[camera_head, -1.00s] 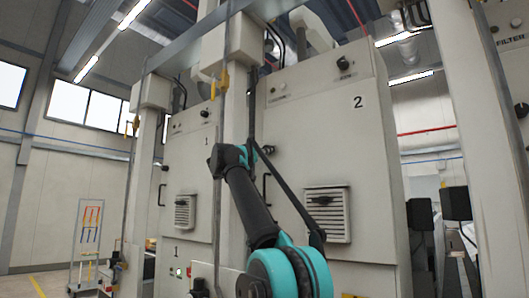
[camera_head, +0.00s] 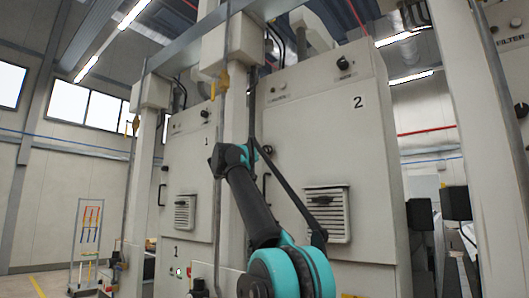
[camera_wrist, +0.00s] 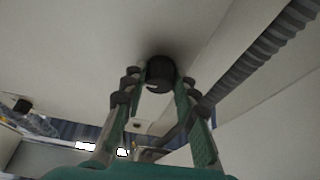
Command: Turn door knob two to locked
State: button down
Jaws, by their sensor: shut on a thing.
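Cabinet door two (camera_head: 325,135), a pale grey panel marked "2", stands right of centre in the head view. In the wrist view, a round black knob (camera_wrist: 161,72) stands out from the pale surface. My gripper (camera_wrist: 160,80) is shut on this knob, with a finger on each side of it. In the head view, my arm reaches up to the left edge of door two, and the grip is too small to make out. The knob's lock marking cannot be read.
Door two also has a black handle (camera_head: 265,188), a louvred vent (camera_head: 327,213) and a small upper knob (camera_head: 344,63). A white post (camera_head: 235,125) stands just left of it. Cabinet one (camera_head: 187,185) is further left. A ribbed hose (camera_wrist: 255,50) passes close to my gripper.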

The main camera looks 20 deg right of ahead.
jog(key=n+t+y, duration=0.1)
jog(key=n, duration=0.1)
jog(key=n+y, duration=0.1)
jog(key=n, duration=0.2)
jog(key=shift+s+d+t, duration=0.1)
jog(key=shift+s+t, duration=0.05)
jog(key=shift+t, duration=0.25)
jog(key=shift+s+d+r+n+t+y, duration=0.1)
jog(key=shift+n+y, duration=0.95)
jog(key=shift+n, duration=1.45)
jog(key=shift+a+r+n+t+y, duration=0.15)
jog(key=shift+n+y, duration=0.85)
jog(key=shift+n, duration=1.5)
jog(key=shift+s+d+r+n+t+y, duration=0.15)
jog(key=shift+n+y, duration=0.9)
jog(key=shift+n, duration=1.45)
jog(key=shift+w, duration=0.1)
jog(key=c, duration=1.2)
grip_release()
jog(key=v, duration=1.2)
